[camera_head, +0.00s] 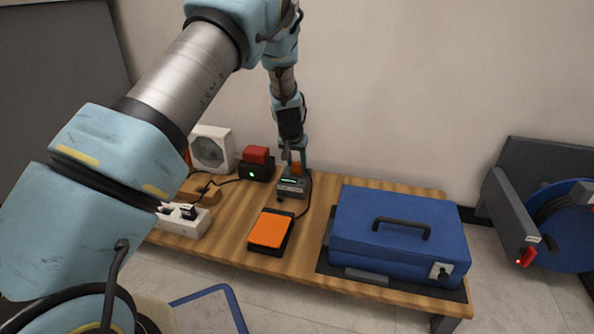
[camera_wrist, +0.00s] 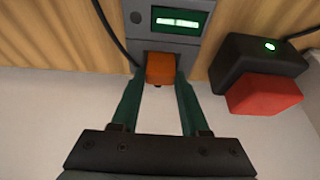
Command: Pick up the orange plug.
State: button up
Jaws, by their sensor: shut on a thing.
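The orange plug (camera_wrist: 160,70) sits between the two fingertips of my gripper (camera_wrist: 160,80) in the wrist view, at the edge of a grey box with a lit green display (camera_wrist: 180,20). In the head view the orange plug (camera_head: 297,167) shows just above the grey box (camera_head: 291,187), below my gripper (camera_head: 293,157). My gripper is shut on the plug, with a finger on each side. I cannot tell whether the plug is still seated in the box, since its lower end is hidden.
A black box with a red block (camera_head: 256,155) stands to the left of the grey box. An orange-topped pedal (camera_head: 270,229) lies in front, and a blue case (camera_head: 398,232) fills the table's right side. A white power strip (camera_head: 184,222) and a fan (camera_head: 211,150) are at left.

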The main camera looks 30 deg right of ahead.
aim_at(294, 164)
grip_shut()
notch_tip(294, 164, up, 10)
jog(key=p, duration=0.5)
jog(key=shift+r+p, duration=0.1)
jog(key=shift+p, duration=0.4)
jog(key=w+a+b, duration=0.2)
jog(key=w+a, duration=0.1)
jog(key=a, duration=1.2)
jog(key=shift+w, duration=0.2)
dwell(0.4)
